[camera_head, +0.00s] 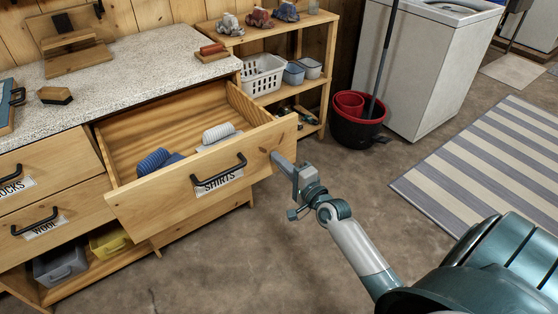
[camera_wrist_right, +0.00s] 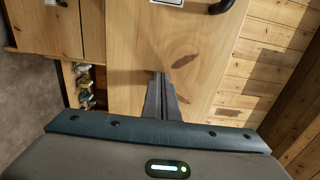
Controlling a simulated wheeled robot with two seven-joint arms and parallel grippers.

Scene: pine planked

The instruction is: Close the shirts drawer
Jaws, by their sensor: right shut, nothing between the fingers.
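The shirts drawer (camera_head: 145,206) is pulled out from the wooden cabinet, with a black handle and a "SHIRTS" label on its front. Inside lie a blue rolled item (camera_head: 154,161) and a white-grey rolled item (camera_head: 218,134). My right gripper (camera_head: 277,157) is shut and empty, with its fingertips at the right end of the drawer front. In the right wrist view, the shut fingers (camera_wrist_right: 158,80) point at the bare wood of the drawer front (camera_wrist_right: 140,40); whether they touch it I cannot tell. My left gripper is not in view.
The "SOCKS" drawer (camera_head: 60,155) and "WOOL" drawer (camera_head: 85,207) to the left are shut. A speckled countertop (camera_head: 130,60) lies above. A shelf with a white basket (camera_head: 262,75) stands behind, beside a red and black bucket (camera_head: 355,130). The floor in front is clear.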

